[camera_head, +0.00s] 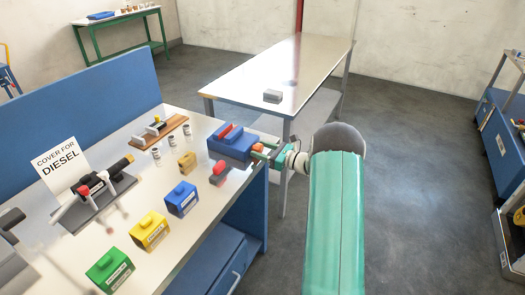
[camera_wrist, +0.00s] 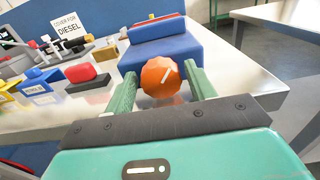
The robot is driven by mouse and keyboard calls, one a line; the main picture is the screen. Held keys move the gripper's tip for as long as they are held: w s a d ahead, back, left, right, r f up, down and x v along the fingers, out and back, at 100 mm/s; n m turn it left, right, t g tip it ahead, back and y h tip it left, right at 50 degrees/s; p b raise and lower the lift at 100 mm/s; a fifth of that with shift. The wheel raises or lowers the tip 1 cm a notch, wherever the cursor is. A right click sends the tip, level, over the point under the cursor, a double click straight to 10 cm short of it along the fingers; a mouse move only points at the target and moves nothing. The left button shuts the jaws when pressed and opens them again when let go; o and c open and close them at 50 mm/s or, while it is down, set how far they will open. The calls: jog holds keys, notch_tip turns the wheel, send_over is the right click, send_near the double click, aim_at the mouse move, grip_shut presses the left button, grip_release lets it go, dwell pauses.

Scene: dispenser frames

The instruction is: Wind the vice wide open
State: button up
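The blue vice (camera_head: 236,146) sits at the right end of the workbench, with two red jaw pieces on top. A narrow dark gap shows between the jaws. In the wrist view, the vice (camera_wrist: 165,48) stands just beyond an orange faceted knob (camera_wrist: 161,77) with a white mark. My gripper (camera_wrist: 160,75) has one green finger on each side of the knob. The fingers are very close to the knob's sides, and I cannot tell whether they touch. In the head view, my gripper (camera_head: 266,151) reaches the vice's right end, partly hiding the knob.
Red, blue, yellow and green blocks (camera_head: 181,198) stand on the bench (camera_head: 190,240) left of my arm. A lever device (camera_head: 95,195) and a "COVER FOR DIESEL" sign (camera_head: 60,163) are farther left. Another table (camera_head: 300,65) stands behind.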

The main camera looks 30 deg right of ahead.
jog(key=c, duration=0.7)
jog(key=shift+n, duration=2.3)
jog(key=o, duration=1)
jog(key=shift+s, duration=0.15)
jog(key=v, duration=1.3)
jog(key=shift+s+d, duration=0.15)
jog(key=shift+s, duration=0.15)
